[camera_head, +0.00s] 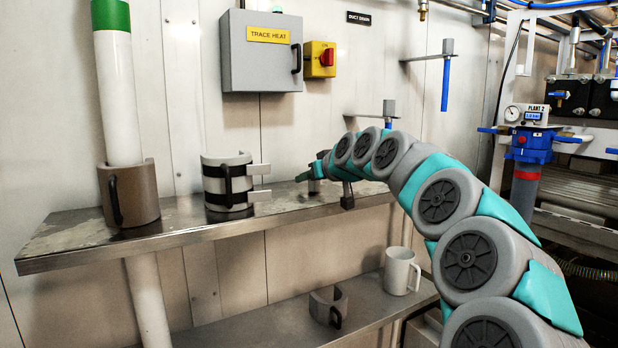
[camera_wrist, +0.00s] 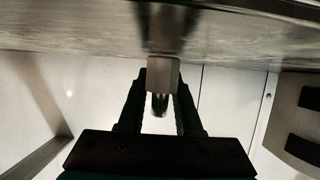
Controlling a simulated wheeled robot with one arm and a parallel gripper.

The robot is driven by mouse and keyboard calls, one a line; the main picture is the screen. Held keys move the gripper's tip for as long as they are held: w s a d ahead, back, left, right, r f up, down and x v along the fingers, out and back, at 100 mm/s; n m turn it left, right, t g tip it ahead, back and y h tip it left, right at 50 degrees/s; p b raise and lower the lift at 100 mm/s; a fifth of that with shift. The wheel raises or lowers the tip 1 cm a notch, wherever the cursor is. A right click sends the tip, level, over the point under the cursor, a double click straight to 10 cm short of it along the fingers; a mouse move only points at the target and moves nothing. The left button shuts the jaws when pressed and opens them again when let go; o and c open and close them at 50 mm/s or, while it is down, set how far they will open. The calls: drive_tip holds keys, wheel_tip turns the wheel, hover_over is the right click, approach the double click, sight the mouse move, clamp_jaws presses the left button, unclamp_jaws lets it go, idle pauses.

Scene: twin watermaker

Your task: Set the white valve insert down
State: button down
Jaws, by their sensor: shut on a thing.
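The white valve insert (camera_wrist: 162,70) shows in the wrist view as a pale block with a rounded stem, between the two dark fingers of my gripper (camera_wrist: 160,84). The fingers are shut on it. Its block end is at the metal shelf surface (camera_wrist: 80,32), where a dark reflection meets it; I cannot tell whether it touches or sits just above. In the head view my gripper (camera_head: 304,174) is low over the right part of the upper shelf (camera_head: 115,246). The insert is small and hard to make out there.
A grey shell with black bands (camera_head: 226,176) and pale tabs stands left of my gripper. Further left a brown shell (camera_head: 142,190) surrounds a white pipe (camera_head: 119,100). A white mug (camera_head: 399,272) and a small brown shell (camera_head: 328,300) are on the lower shelf (camera_head: 255,318).

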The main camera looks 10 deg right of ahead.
drive_tip(key=shift+f, duration=0.15)
drive_tip(key=c, duration=0.6)
unclamp_jaws()
